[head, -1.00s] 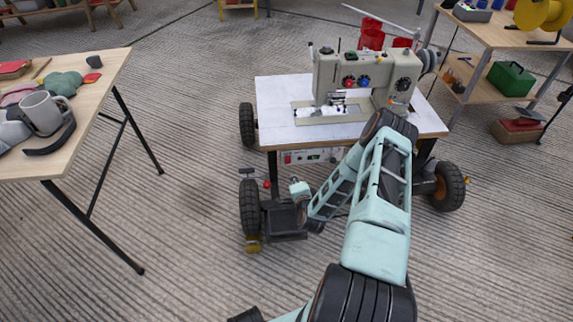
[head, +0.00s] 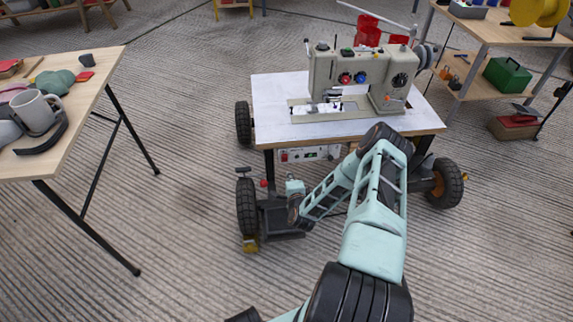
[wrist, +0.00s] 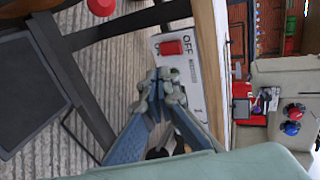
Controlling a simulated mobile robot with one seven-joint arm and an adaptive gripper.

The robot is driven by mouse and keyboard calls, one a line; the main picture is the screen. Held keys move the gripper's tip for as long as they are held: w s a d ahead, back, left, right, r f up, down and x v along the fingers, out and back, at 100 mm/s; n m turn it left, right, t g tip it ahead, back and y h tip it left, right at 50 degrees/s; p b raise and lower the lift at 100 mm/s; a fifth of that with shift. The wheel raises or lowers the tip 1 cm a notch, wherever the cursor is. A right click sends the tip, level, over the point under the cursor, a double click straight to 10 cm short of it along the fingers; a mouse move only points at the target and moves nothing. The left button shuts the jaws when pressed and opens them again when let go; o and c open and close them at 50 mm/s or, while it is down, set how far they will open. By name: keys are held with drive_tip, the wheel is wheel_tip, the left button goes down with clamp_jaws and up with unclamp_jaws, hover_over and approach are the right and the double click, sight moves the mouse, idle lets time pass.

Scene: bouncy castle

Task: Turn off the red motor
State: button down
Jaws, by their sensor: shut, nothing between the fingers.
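A white switch panel (head: 318,153) is fixed under the front edge of the wheeled sewing table (head: 270,100). It carries a red switch (head: 284,156) at its left end. In the wrist view the panel (wrist: 197,88) appears turned on its side, with the red switch (wrist: 171,47) beside the printed word OFF. I cannot tell which way the switch is set. My gripper (wrist: 161,82) is shut and empty. Its tips appear just below the red switch in the wrist view, overlapping the panel's edge; contact is unclear.
A sewing machine (head: 365,75) with red and blue knobs stands on the table. A red round knob (wrist: 101,6) shows at the top of the wrist view. A wheel (head: 247,205) stands left of my wrist. A wooden table (head: 85,105) is at left; floor between is clear.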

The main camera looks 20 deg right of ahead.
sight(286, 158)
drive_tip(key=b+x, duration=0.1)
drive_tip(key=x, duration=0.2)
drive_tip(key=r+x, duration=0.1)
drive_tip(key=x, duration=0.1)
drive_tip(key=b+x, duration=0.1)
drive_tip(key=x, duration=0.2)
drive_tip(key=shift+w+d+r+b, duration=0.15)
drive_tip(key=shift+w+b, duration=0.2)
drive_tip(key=shift+w, duration=0.25)
drive_tip(key=shift+w+d+r, duration=0.1)
drive_tip(key=shift+w, duration=0.3)
drive_tip(key=shift+w+d+r+g+p, duration=0.2)
drive_tip(key=shift+w+r+g+p, duration=0.2)
drive_tip(key=shift+w+r, duration=0.1)
drive_tip(key=shift+s+f, duration=0.15)
drive_tip(key=shift+f, duration=0.2)
drive_tip(key=shift+r, duration=0.15)
